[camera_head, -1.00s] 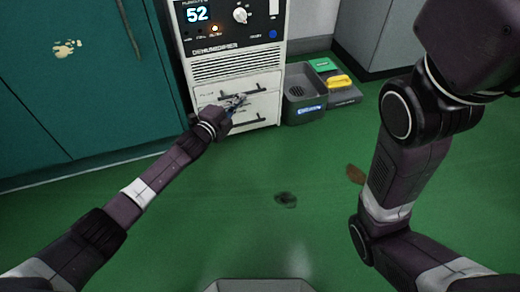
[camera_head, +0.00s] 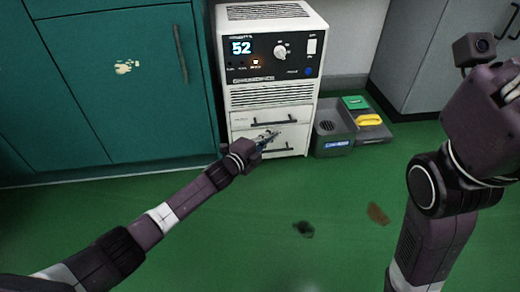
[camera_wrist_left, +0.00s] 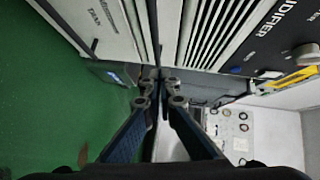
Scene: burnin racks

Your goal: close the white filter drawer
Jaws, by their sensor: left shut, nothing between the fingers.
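The white dehumidifier (camera_head: 272,95) stands against the teal cabinet and has two white drawers at its bottom. The upper drawer (camera_head: 240,121) has a dark bar handle; its small label is unreadable, and I cannot tell how far it stands out. The lower drawer (camera_head: 299,139) also has a dark handle. My left gripper (camera_head: 274,135) is shut and empty in front of the drawers, partly covering the lower one. In the left wrist view its fingertips (camera_wrist_left: 160,87) are together near the drawer fronts; contact is unclear. My right arm is at the right, its fingers out of view.
A grey bin (camera_head: 332,130) stands just right of the dehumidifier, beside a case with a green item and a yellow handle (camera_head: 368,120). A grey cabinet (camera_head: 425,55) is behind them. The green floor in front is clear except for flat stains (camera_head: 304,229).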

